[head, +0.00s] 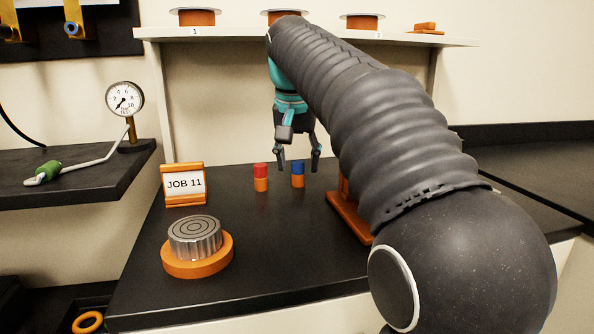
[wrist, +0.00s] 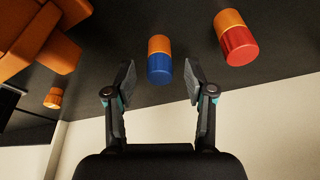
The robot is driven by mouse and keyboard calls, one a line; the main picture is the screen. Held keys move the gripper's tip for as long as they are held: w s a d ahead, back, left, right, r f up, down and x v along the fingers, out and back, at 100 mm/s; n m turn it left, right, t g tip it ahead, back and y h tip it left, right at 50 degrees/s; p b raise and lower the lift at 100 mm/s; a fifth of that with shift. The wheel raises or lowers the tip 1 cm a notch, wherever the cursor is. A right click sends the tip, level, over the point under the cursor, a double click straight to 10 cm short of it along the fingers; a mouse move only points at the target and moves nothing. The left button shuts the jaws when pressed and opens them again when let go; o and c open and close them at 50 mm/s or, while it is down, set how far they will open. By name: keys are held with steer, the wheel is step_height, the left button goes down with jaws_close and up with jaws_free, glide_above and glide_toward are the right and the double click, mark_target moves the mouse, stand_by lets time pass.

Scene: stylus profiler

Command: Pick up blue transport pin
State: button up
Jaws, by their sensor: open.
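The blue transport pin (head: 298,168) stands upright on the black bench top, with its blue part above an orange part. My gripper (head: 297,168) is open over it in the head view, one finger to each side. In the wrist view the blue transport pin (wrist: 159,62) shows between the two open fingers (wrist: 159,78), a little beyond the fingertips.
An orange stand (head: 350,212) is close on the right, partly behind my arm. A JOB 11 sign (head: 184,184) and a ribbed metal knob on an orange base (head: 196,245) are to the left. A shelf (head: 230,36) with spools runs above. The front middle of the bench is clear.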

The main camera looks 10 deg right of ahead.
mark_target(298, 162)
steer(key=shift+f, duration=0.1)
steer(key=shift+c, duration=0.2)
jaws_close()
steer(key=shift+r, duration=2.2)
steer(key=s+r, duration=0.6)
steer(key=s, duration=0.5)
steer(key=shift+s+r, duration=0.35)
steer(key=shift+a, duration=0.1)
